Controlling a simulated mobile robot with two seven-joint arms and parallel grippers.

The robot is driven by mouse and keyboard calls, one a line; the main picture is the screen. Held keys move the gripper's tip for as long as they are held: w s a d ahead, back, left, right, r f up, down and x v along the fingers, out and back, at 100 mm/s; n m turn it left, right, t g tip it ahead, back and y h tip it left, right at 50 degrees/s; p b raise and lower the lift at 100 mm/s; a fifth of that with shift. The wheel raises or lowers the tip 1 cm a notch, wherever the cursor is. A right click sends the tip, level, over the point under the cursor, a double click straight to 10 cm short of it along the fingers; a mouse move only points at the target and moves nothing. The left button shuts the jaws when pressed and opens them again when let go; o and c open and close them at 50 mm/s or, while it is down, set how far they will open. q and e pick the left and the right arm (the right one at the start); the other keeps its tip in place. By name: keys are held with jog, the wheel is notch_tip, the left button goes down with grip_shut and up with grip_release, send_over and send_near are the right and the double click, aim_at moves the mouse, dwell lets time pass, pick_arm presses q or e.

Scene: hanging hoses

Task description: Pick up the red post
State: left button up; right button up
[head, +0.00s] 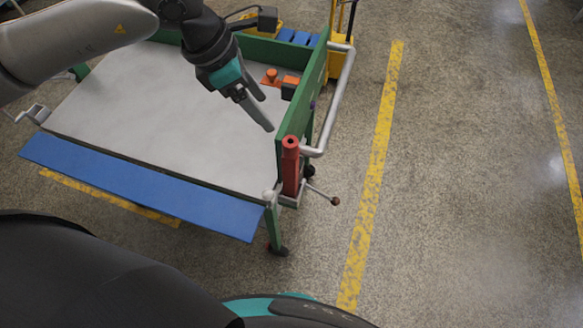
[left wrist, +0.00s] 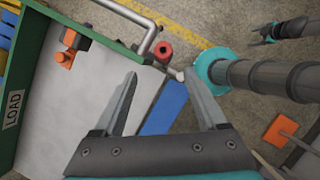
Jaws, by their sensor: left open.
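The red post (head: 290,165) stands upright at the near right corner of the cart, against the green side panel. Its round top with a dark hole shows in the left wrist view (left wrist: 163,50), just beyond the fingertips and between their lines. My left gripper (head: 266,114) is open and empty above the cart top, left of the post and apart from it. Its two fingers are spread in the left wrist view (left wrist: 160,74). My right gripper (left wrist: 258,38) shows small at the upper right of the left wrist view; its jaw state is unclear.
The grey cart top (head: 140,110) is mostly clear. A green panel (head: 303,95) and a metal handle (head: 340,100) border the post. Orange parts (head: 270,76) lie at the back. A blue flap (head: 140,185) lines the front. The floor to the right is free.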

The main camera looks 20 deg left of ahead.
aim_at(290, 144)
pick_arm(q)
jog(key=shift+s+p+x, duration=0.2)
jog(key=shift+p+x, duration=0.2)
jog(key=shift+x, duration=3.05)
jog(key=shift+s+p+x, duration=0.15)
jog(key=shift+p+x, duration=0.25)
jog(key=shift+x, duration=3.1)
jog(key=shift+d, duration=0.1)
jog(key=shift+c, duration=0.2)
grip_shut()
